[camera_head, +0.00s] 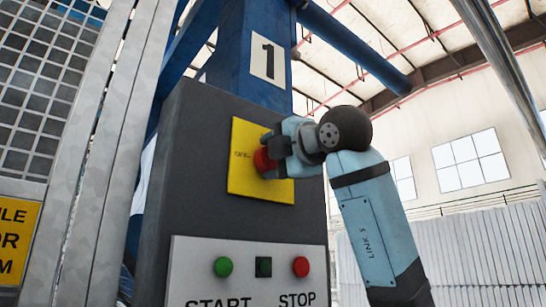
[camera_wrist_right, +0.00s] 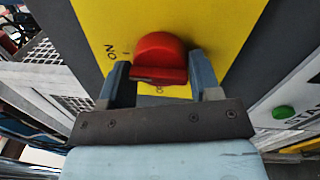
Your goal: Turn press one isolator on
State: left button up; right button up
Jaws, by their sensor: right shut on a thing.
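The press one isolator is a red rotary knob (camera_head: 263,160) on a yellow plate (camera_head: 247,186), fixed to a dark grey cabinet under the number 1 sign. My right gripper (camera_head: 279,152) is at the knob, coming from the right, and is shut on it. In the right wrist view the red knob (camera_wrist_right: 160,58) sits between the two fingers of the gripper (camera_wrist_right: 165,82). The letters "ON" show on the plate to the left of the knob. The lettering below the knob is partly hidden by the knob and gripper. My left gripper is not in view.
Below the plate, a white panel (camera_head: 205,260) carries a green START button (camera_head: 223,267), a small dark green indicator (camera_head: 263,267) and a red STOP button (camera_head: 301,267). A mesh guard (camera_head: 45,75) with metal posts stands at the left. The blue press column (camera_head: 235,60) rises behind the cabinet.

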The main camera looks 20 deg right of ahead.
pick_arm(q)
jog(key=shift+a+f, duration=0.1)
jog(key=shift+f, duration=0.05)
pick_arm(e)
jog(key=o, duration=0.9)
jog(key=shift+f, duration=0.1)
jog(key=shift+c, duration=0.2)
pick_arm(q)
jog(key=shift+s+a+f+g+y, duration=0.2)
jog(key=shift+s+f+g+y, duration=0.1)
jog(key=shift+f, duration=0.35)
pick_arm(e)
jog(key=v, duration=1.4)
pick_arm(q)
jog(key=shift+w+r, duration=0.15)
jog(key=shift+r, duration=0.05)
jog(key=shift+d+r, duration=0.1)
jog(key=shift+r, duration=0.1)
pick_arm(e)
jog(key=shift+w, duration=0.1)
